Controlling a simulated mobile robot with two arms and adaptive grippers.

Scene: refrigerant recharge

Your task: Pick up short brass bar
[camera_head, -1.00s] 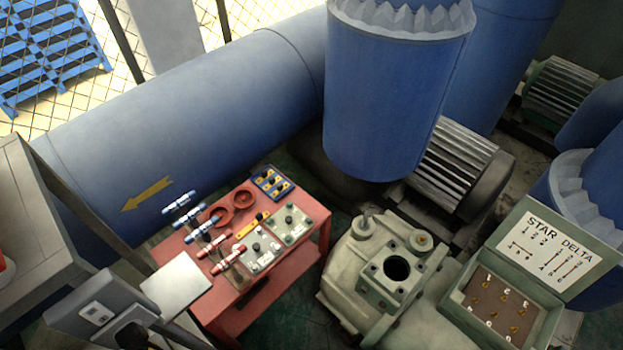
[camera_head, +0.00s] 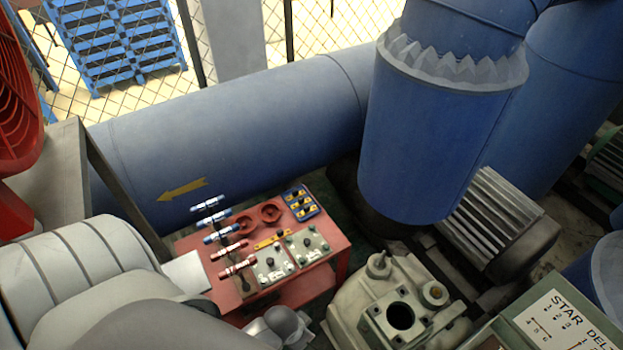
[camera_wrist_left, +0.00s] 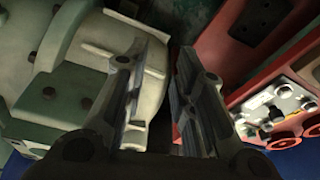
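A short yellow, brass-coloured bar (camera_head: 272,239) lies on the red table (camera_head: 309,286), behind two pale plates. A blue tray (camera_head: 301,203) at the table's back right holds small yellow and dark pieces. I cannot tell which yellow piece is the short brass bar. In the left wrist view my left gripper (camera_wrist_left: 163,82) has its two fingers apart with nothing between them. It is over the gap between the pale pump housing (camera_wrist_left: 80,75) and the red table. In the head view its fingers are not clearly visible. My right gripper is not in view.
Red and blue manifold fittings (camera_head: 224,232) stand at the table's left, beside two brown-red rings (camera_head: 270,212). A large blue pipe (camera_head: 240,120) runs behind. The pump housing (camera_head: 400,300) and the star-delta box (camera_head: 555,315) are at the right.

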